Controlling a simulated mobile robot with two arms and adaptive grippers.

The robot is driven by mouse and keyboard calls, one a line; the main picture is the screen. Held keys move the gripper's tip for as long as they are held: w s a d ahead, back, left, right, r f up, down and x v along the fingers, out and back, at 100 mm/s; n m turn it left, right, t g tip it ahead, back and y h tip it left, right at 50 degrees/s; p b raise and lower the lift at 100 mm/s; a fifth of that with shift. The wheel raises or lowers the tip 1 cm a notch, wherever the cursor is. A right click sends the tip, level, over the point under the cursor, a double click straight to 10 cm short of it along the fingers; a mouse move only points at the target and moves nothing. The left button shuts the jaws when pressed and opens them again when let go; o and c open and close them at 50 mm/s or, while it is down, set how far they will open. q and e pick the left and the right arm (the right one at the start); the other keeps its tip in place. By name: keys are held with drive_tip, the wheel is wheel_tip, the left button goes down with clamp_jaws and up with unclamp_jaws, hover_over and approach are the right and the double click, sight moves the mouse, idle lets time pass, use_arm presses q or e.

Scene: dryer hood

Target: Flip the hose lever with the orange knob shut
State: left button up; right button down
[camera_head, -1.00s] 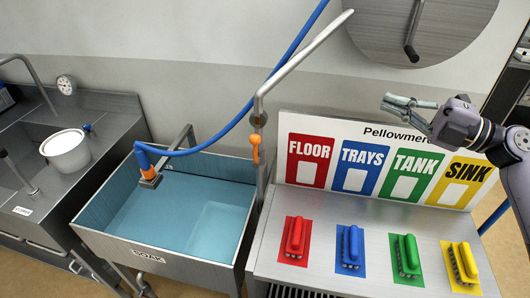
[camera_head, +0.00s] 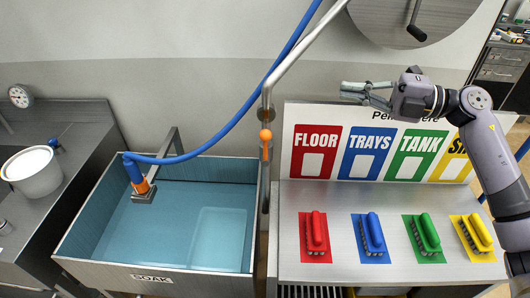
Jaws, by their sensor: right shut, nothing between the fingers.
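The orange knob (camera_head: 265,135) sits on a small lever on the upright metal pipe (camera_head: 266,105), above the right rim of the soak sink. The lever itself is small, and I cannot tell its exact angle. The blue hose (camera_head: 240,112) runs from the top down to an orange-collared nozzle (camera_head: 143,187) over the sink's left side. My right gripper (camera_head: 346,91) is shut and empty. It points left in front of the wall, above the sign board, to the right of the knob and apart from it. My left gripper is out of view.
The soak sink (camera_head: 150,278) holds blue water. Red (camera_head: 315,235), blue (camera_head: 371,237), green (camera_head: 425,236) and yellow (camera_head: 475,236) brushes lie on the metal counter below the sign board (camera_head: 333,112). A white bucket (camera_head: 33,172) stands left. A round metal hood (camera_head: 405,15) is above.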

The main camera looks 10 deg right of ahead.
wheel_tip(320, 180, down, 19)
drive_tip(key=b, duration=1.8)
drive_tip(key=shift+r, duration=0.15)
drive_tip(key=shift+w+a, duration=0.1)
drive_tip(key=shift+a, duration=0.1)
drive_tip(key=p, duration=0.5)
approach(265, 147)
drive_tip(key=w+x, duration=0.1)
drive_tip(key=x, duration=0.5)
drive_tip(key=shift+s+a+f, duration=0.1)
drive_tip(key=shift+a+f, duration=0.1)
